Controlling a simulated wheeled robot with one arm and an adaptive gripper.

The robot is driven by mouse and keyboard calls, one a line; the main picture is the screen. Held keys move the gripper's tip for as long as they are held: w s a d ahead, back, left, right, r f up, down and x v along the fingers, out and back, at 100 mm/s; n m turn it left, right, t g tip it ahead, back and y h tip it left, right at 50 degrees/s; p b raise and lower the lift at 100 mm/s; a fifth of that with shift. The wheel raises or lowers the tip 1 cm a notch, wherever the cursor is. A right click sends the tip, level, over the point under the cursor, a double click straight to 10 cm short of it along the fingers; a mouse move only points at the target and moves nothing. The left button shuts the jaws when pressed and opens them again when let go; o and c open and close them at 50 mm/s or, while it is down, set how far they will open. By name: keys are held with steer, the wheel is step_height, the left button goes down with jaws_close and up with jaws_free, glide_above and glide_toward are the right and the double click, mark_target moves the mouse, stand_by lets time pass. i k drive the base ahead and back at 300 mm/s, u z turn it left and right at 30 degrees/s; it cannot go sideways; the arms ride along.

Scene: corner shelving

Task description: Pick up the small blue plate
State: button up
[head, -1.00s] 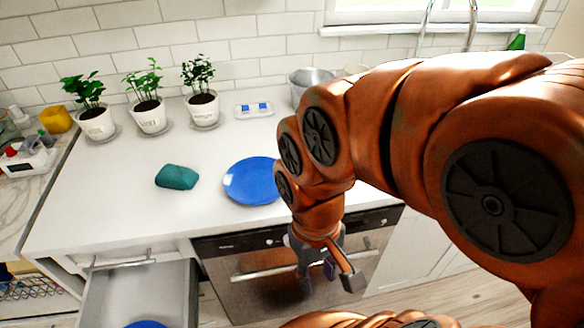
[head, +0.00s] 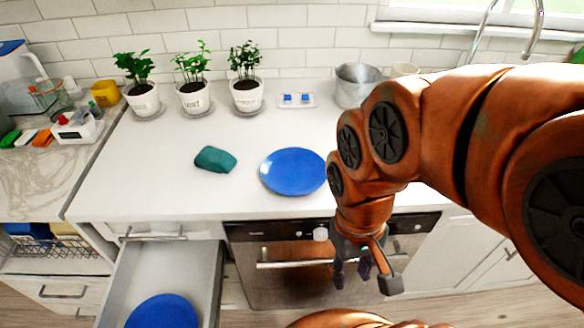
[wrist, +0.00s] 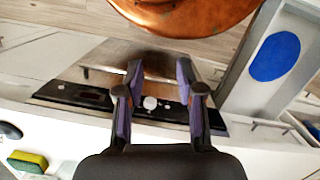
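Two blue plates show. One blue plate (head: 293,170) lies flat on the white counter near its front edge. The other blue plate (head: 162,312) lies in the open drawer, cut off by the bottom edge of the head view; a blue plate in the drawer also shows in the wrist view (wrist: 275,57). I cannot tell for sure which is the smaller. My gripper (head: 358,274) hangs in front of the oven, to the right of the drawer and below the counter top. In the wrist view my gripper (wrist: 160,70) is open, with nothing between its fingers.
The open drawer (head: 207,280) juts out left of the oven (head: 285,270). A teal cloth-like lump (head: 215,159) lies left of the counter plate. Three potted plants (head: 194,98), a small tray (head: 296,100) and a metal pot (head: 356,86) stand along the back.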

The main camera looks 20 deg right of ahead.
mark_target(290, 170)
steer(key=u, duration=0.6)
steer(key=k, duration=1.05)
steer(key=u, duration=0.25)
